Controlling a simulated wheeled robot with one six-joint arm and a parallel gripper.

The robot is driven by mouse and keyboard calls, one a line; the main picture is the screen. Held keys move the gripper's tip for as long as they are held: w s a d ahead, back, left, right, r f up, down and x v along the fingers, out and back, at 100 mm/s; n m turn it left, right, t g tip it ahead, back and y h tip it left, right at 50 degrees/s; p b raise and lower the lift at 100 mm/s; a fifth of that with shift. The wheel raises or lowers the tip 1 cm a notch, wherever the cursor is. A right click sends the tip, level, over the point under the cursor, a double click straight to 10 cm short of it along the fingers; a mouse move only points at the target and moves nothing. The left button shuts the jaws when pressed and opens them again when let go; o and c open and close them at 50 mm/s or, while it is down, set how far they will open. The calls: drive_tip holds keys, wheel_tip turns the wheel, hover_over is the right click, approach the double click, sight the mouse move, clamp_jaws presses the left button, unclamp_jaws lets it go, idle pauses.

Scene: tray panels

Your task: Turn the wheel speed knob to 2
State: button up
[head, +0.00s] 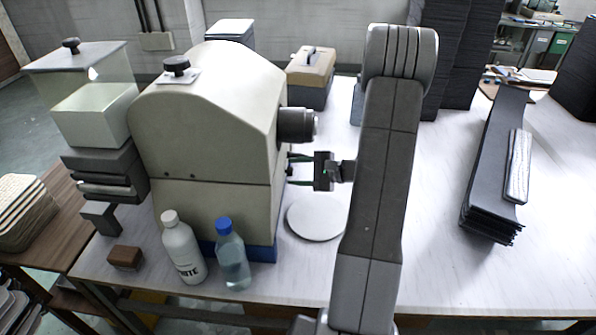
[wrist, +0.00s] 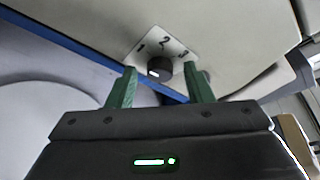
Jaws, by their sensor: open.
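The wheel speed knob (wrist: 160,72) is a small dark round knob on the cream machine (head: 205,125). In the wrist view it sits below a white label plate (wrist: 166,42) marked 1, 2 and 3. A white mark shows on the knob's left part; which number it points to is hard to tell. My gripper (wrist: 161,68) is open, with one green finger on each side of the knob and gaps between. In the head view my gripper (head: 291,169) reaches left to the machine's right side, below a dark cylinder (head: 296,125); the label is not readable there.
A white bottle (head: 183,248) and a clear blue-capped bottle (head: 232,255) stand before the machine. A pale round disc (head: 316,219) lies below my gripper. Dark stacked panels (head: 493,170) lie on the right. The white table (head: 437,215) is clear between my arm and the panels.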

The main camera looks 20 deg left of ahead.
drive_tip(key=c, duration=1)
drive_tip(key=m+g+p, duration=0.1)
drive_tip(key=m+p, duration=0.1)
drive_tip(key=m+g+h+p, duration=0.1)
drive_tip(key=m+g+p, duration=0.1)
drive_tip(key=m+p, duration=0.1)
drive_tip(key=m+g+p, duration=0.2)
drive_tip(key=m, duration=0.1)
drive_tip(key=shift+w+a+h, duration=0.1)
drive_tip(key=shift+w+h, duration=0.2)
drive_tip(key=shift+w, duration=0.05)
drive_tip(key=shift+m+p, duration=0.3)
